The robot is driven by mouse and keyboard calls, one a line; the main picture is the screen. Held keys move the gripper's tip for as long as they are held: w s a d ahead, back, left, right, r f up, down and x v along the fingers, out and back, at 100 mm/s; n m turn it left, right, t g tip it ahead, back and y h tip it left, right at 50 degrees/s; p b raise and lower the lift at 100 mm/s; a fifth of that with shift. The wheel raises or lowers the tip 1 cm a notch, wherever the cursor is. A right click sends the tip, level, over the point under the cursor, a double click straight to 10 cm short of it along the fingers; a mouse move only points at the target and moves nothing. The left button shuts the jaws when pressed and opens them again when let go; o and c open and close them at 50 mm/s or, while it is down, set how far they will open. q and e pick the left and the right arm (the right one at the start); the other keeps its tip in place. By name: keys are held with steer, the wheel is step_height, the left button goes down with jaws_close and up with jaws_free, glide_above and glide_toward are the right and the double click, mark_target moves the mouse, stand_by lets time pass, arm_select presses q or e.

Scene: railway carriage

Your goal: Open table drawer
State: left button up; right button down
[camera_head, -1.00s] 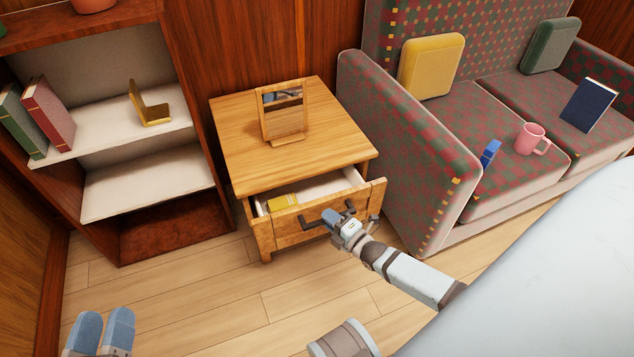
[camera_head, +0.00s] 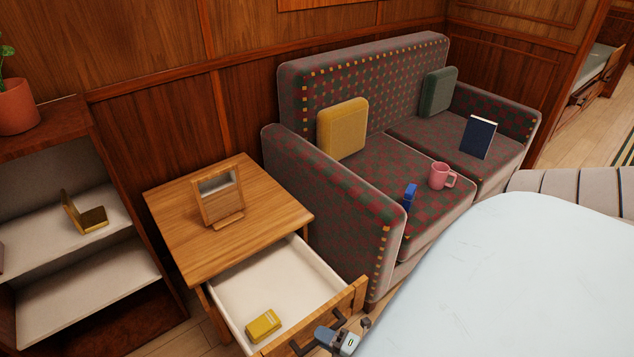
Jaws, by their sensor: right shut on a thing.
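The wooden side table (camera_head: 195,236) stands left of the sofa. Its drawer (camera_head: 245,290) is pulled well out, showing a pale inside with a yellow box (camera_head: 263,326) near its front. A dark handle (camera_head: 299,348) is on the drawer front (camera_head: 345,303), at the bottom of the view. My right gripper (camera_head: 328,334) is at the drawer front, shut on the handle; its fingers are partly cut off by the picture's lower edge. My left gripper is not in view.
A framed stand (camera_head: 217,197) is on the tabletop. A shelf (camera_head: 60,230) with a gold bookend (camera_head: 84,215) is at left. The patterned sofa (camera_head: 340,190) at right holds a pink mug (camera_head: 441,176), a blue item (camera_head: 409,197) and a dark book (camera_head: 478,137).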

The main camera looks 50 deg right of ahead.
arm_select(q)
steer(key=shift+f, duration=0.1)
arm_select(e)
steer(key=c, duration=1.1)
jaws_free()
steer(key=shift+s, duration=0.1)
steer(key=shift+s, duration=0.15)
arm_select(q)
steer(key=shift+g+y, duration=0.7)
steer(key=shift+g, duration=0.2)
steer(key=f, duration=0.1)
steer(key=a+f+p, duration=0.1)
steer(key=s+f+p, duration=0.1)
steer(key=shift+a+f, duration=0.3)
arm_select(e)
steer(key=s+d, duration=0.2)
steer(key=s, duration=1.1)
steer(key=shift+s, duration=0.15)
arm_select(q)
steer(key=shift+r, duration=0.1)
